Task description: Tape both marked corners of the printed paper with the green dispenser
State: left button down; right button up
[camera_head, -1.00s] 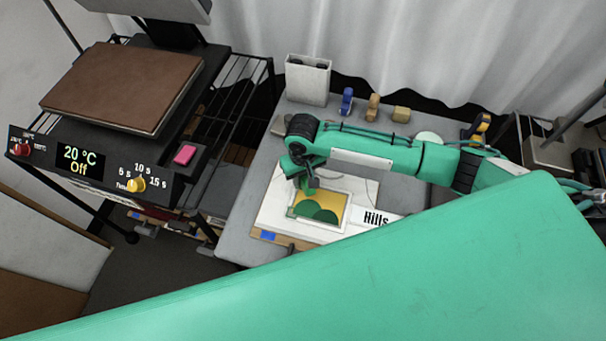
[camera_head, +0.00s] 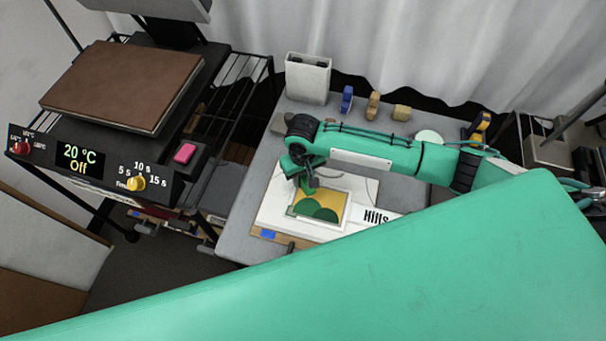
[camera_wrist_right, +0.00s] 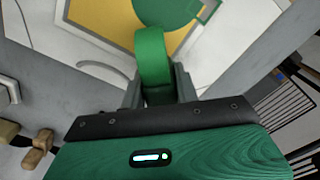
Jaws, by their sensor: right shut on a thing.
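The printed paper (camera_head: 330,197) lies on the work table, with a yellow field and dark green hill shapes; it also shows in the right wrist view (camera_wrist_right: 104,18). My right gripper (camera_head: 306,183) is over its upper left part in the head view. In the right wrist view, my right gripper (camera_wrist_right: 160,85) is shut on the green dispenser (camera_wrist_right: 152,58), which stands out between the fingers toward the print. I cannot tell whether the dispenser touches the paper. My left gripper is not in view.
A white holder (camera_head: 308,80), a blue dispenser (camera_head: 346,99) and tan dispensers (camera_head: 373,105) stand at the table's back. A heat press (camera_head: 120,90) stands at left. My green arm covers the lower right.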

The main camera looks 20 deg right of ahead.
jog(key=shift+s+f+p, duration=0.1)
jog(key=shift+p, duration=0.4)
dwell(1.8)
notch_tip(320, 180, up, 7)
jog(key=p, duration=0.8)
jog(key=shift+p, duration=0.35)
dwell(0.9)
